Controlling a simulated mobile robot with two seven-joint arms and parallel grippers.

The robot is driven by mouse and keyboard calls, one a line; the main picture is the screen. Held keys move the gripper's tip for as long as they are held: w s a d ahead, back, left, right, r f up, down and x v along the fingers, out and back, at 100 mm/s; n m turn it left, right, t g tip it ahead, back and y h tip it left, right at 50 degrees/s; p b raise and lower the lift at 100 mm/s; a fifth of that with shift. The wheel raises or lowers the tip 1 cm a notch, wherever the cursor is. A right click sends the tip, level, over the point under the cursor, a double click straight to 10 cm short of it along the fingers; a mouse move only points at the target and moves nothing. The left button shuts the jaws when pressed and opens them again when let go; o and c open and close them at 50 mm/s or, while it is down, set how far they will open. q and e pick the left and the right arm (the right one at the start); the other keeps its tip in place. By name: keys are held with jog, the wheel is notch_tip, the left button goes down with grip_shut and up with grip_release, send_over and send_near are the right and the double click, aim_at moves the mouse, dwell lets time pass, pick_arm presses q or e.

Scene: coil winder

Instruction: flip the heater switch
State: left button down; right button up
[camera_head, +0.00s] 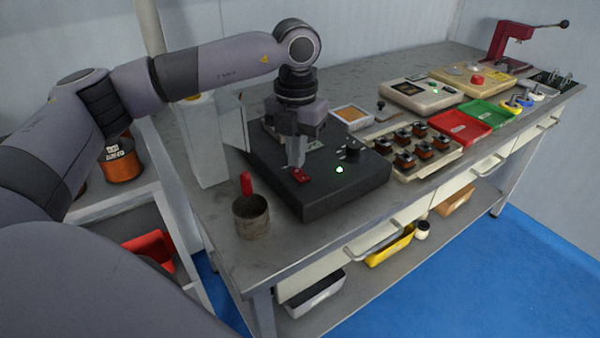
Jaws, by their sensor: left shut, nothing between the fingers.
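The heater is a black box (335,196) on the near left part of the workbench. A red rocker switch (300,175) sits on its top, and a green light (339,170) glows to the right of the switch. A dark knob (350,150) stands behind the light. My left gripper (296,163) points down over the box, shut and empty. Its fingertips are at the switch's back edge; I cannot tell whether they touch it. The fingers hide part of the switch's surroundings. My right gripper is not in view.
A metal cup (251,216) with a red-handled tool stands left of the box. A tray (415,158) of several coils lies to the right, before red (460,127) and green (487,113) trays. A grey upright housing (207,140) stands behind left. Bare bench lies in front of the cup.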

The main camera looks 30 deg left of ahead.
aim_at(297, 171)
pick_arm(q)
jog(key=shift+f+b, duration=0.55)
jog(key=shift+f, duration=0.3)
dwell(0.3)
jog(key=shift+r+p, duration=2.75)
jog(key=shift+r, duration=0.85)
jog(key=shift+f, duration=0.1)
